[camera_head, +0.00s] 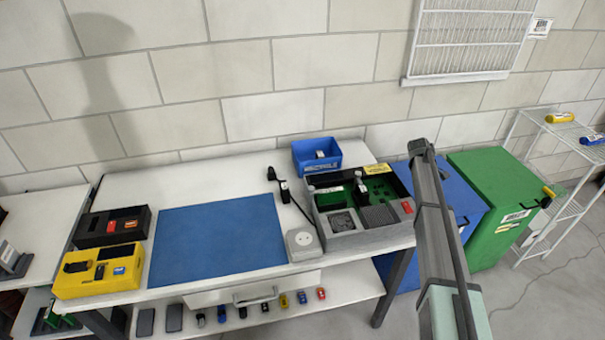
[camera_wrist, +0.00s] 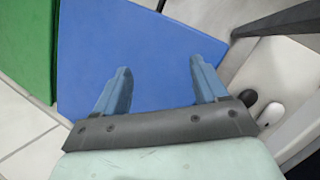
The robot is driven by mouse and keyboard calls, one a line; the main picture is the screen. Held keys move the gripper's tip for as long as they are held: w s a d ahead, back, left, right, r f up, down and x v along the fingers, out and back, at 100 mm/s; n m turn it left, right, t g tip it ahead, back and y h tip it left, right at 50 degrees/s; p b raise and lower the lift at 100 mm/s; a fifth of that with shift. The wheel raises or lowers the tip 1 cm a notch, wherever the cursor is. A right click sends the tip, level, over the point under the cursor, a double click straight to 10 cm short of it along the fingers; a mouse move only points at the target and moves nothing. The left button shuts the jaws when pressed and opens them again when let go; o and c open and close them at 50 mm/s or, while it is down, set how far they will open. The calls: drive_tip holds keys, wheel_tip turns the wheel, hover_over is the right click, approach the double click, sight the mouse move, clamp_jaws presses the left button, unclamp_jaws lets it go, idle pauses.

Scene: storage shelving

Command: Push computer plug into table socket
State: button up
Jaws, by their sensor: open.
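A black plug (camera_head: 284,191) with a dark cable lies on the white table between the blue mat and the open computer case (camera_head: 330,230). The cable runs from it down towards the case. A white table socket (camera_head: 303,243) with a round face sits at the table's front edge, at the mat's lower right corner. My gripper (camera_wrist: 160,68) is open and empty in the wrist view, above the blue cabinet (camera_wrist: 150,40). In the head view my arm is right of the table, away from plug and socket; its fingers cannot be made out there.
A blue bin (camera_head: 330,161) stands behind the case. The blue mat (camera_head: 218,245) is bare. Black (camera_head: 95,240) and yellow (camera_head: 75,286) trays stand at left. The blue cabinet and a green cabinet (camera_head: 492,240) stand right of the table. Small items lie on the lower shelf (camera_head: 345,290).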

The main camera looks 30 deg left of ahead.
sight(271, 169)
drive_tip(key=w+a+r+n+t+y, duration=0.1)
drive_tip(key=a+r+n, duration=0.1)
drive_tip(key=a+r, duration=0.55)
drive_tip(key=w+a+r+n, duration=0.15)
drive_tip(key=a+r, duration=0.35)
drive_tip(key=a, duration=0.5)
drive_tip(key=s+a+r+n+y, duration=0.1)
drive_tip(key=s+a, duration=0.3)
drive_tip(key=a, duration=0.3)
drive_tip(key=s+a+r+n, duration=0.1)
drive_tip(key=s+a+n, duration=0.1)
drive_tip(key=s+a, duration=0.3)
drive_tip(key=s+a+r+n+g+y, duration=0.1)
drive_tip(key=s+a, duration=0.3)
drive_tip(key=a, duration=0.6)
drive_tip(key=shift+s+a+r+n+y, duration=0.1)
drive_tip(key=shift+s+a+n+y, duration=0.15)
drive_tip(key=shift+s+a+y, duration=0.1)
drive_tip(key=s+a+r+n+g+y, duration=0.1)
drive_tip(key=s+a+r+n, duration=0.1)
drive_tip(key=s+a, duration=1.1)
drive_tip(key=shift+s+a+r+n+g, duration=0.3)
drive_tip(key=shift+s+a+n, duration=0.15)
drive_tip(key=shift+n, duration=0.45)
wheel_tip(271, 169, down, 9)
drive_tip(key=shift+r, duration=0.2)
